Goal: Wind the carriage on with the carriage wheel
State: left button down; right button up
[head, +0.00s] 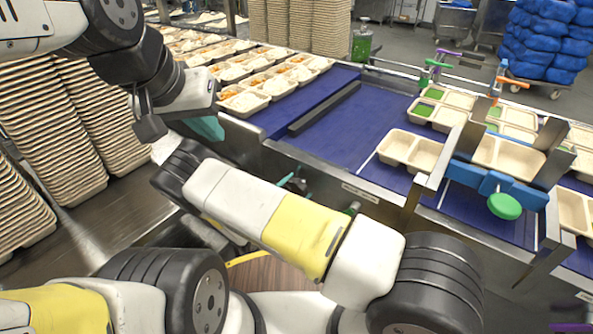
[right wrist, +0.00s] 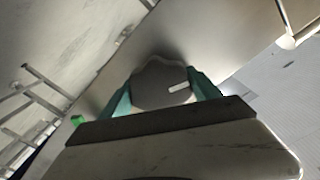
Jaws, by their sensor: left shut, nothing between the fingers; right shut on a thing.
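My left gripper (head: 207,128) hangs at the left, its teal fingers shut and empty beside the near end of the blue belt. My right forearm crosses the middle of the head view and hides much of what lies behind it. A bit of teal, seemingly my right gripper (head: 291,182), shows past the forearm by the belt's side wall. In the right wrist view the teal fingers of my right gripper (right wrist: 162,92) are shut on a grey rounded part (right wrist: 160,85) with a pale mark, seemingly the carriage wheel. A blue carriage (head: 482,178) with a green round knob (head: 505,206) stands over the right-hand belt.
Beige compartment trays (head: 410,150) stand on the blue belt (head: 345,125), some with green food. Filled trays (head: 245,98) line the back left. Tall tray stacks (head: 85,120) stand at the left. Metal side walls edge the belt. A bare stretch of belt lies mid-view.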

jog(key=n, duration=0.3)
jog(key=shift+f, duration=0.15)
jog(key=shift+s+n, duration=0.1)
jog(key=shift+n, duration=0.4)
jog(key=o, duration=1.4)
jog(key=v, duration=0.7)
jog(key=shift+s+a, duration=0.25)
